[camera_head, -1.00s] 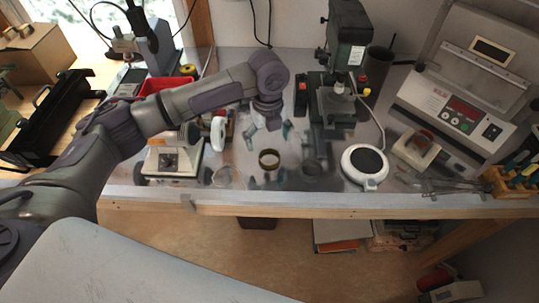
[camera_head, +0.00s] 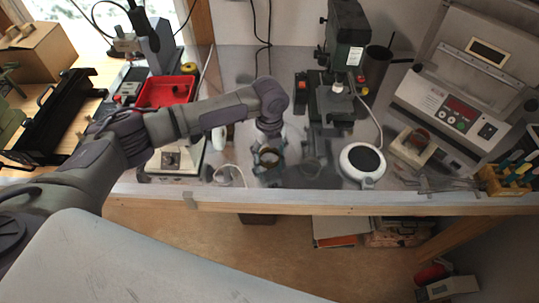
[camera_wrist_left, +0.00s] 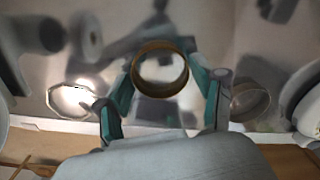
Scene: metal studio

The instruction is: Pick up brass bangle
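The brass bangle (camera_head: 267,165) lies on the metal bench top, between the fingers of my left gripper (camera_head: 268,159). In the left wrist view the bangle (camera_wrist_left: 184,73) is a dark golden ring, seen from above. The teal fingers of my left gripper (camera_wrist_left: 161,72) stand open, one on each side of it and very close to its rim. I cannot tell whether either finger touches it. My right gripper is not in view.
A thin pale ring (camera_wrist_left: 51,98) lies left of the bangle and a greyish ring (camera_wrist_left: 268,101) lies right of it. A round white device (camera_head: 347,168) sits further right, a dark press (camera_head: 347,60) behind. A red tray (camera_head: 168,91) is back left.

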